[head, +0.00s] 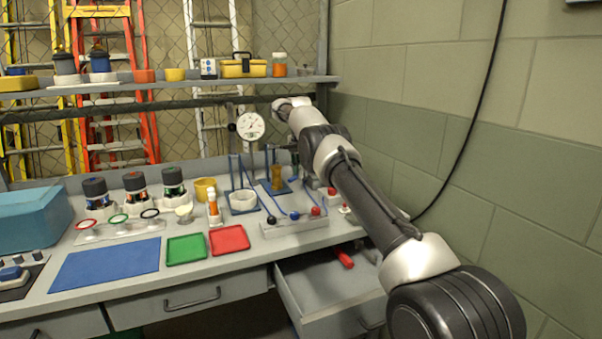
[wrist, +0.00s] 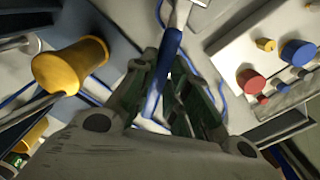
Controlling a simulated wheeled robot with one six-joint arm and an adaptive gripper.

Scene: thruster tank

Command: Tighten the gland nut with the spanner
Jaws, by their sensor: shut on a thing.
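My gripper (wrist: 168,95) is shut on the blue handle of a spanner (wrist: 170,48). The spanner's silver end points away from the jaws to the top edge of the wrist view, where its tip is cut off. In the head view my gripper (head: 293,156) is small and partly hidden at the back right of the bench. A brass-coloured flanged cylinder (wrist: 70,66) stands left of the jaws, apart from the spanner; it also shows in the head view (head: 277,178). I cannot pick out the gland nut for certain.
A box with red and blue knobs (wrist: 270,75) lies right of the jaws. A white bowl (head: 243,201), green tray (head: 186,249) and red tray (head: 229,239) stand on the bench. An open drawer (head: 310,290) holds a red object (head: 344,258). A wall is close at right.

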